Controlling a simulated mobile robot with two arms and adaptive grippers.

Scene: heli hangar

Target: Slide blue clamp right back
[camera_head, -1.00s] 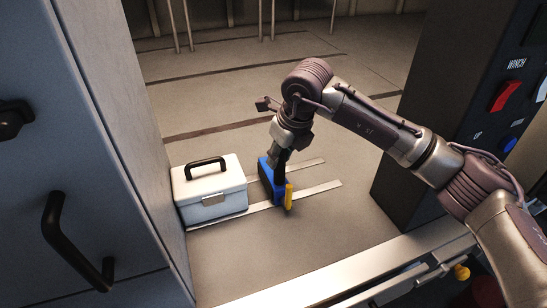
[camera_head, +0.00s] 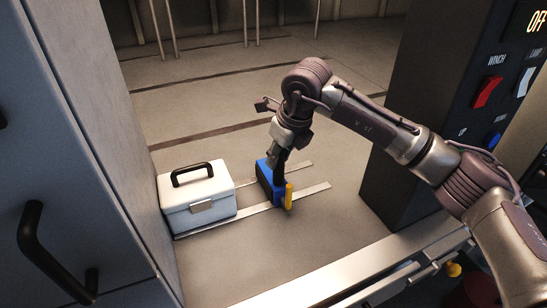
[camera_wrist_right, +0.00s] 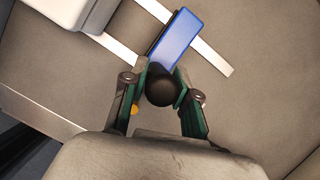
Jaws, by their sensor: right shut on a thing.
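The blue clamp (camera_head: 266,183) stands on two pale rails (camera_head: 310,193) on the bench, to the right of the white toolbox. A yellow lever (camera_head: 289,196) shows at its front right. In the right wrist view, the blue top of the clamp (camera_wrist_right: 176,38) lies beyond the fingers. My right gripper (camera_wrist_right: 162,88) is shut there on a dark round knob (camera_wrist_right: 161,90) of the clamp. My left gripper is out of view.
The white toolbox (camera_head: 198,205) with a black handle stands left of the clamp, with a gap between. A dark panel (camera_head: 425,130) with switches rises at the right. The rails run on a little right of the clamp, over clear bench.

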